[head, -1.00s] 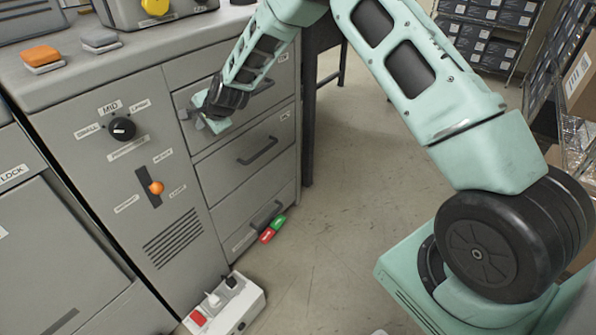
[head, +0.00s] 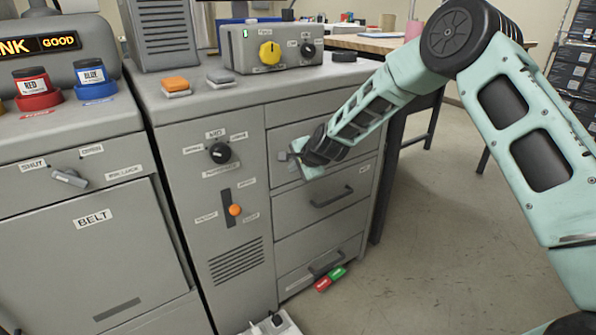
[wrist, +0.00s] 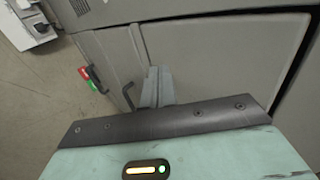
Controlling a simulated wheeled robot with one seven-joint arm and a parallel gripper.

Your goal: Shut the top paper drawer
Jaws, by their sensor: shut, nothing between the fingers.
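The top paper drawer (head: 352,166) is the upper grey front in the right half of the cabinet, partly hidden behind my arm in the head view. Its front looks about level with the drawers below, but I cannot tell whether a small gap remains. My gripper (head: 292,158) is shut and empty at the left part of this drawer's front. In the wrist view the closed fingers (wrist: 158,88) point at a broad grey front, and I cannot tell whether they touch it.
The middle drawer (head: 295,215) and the bottom drawer (head: 293,284) have dark handles. A red and green piece (head: 330,279) is by the bottom drawer. A knob (head: 219,153) and an orange-tipped lever (head: 235,210) are left of the drawers. Floor at right is clear.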

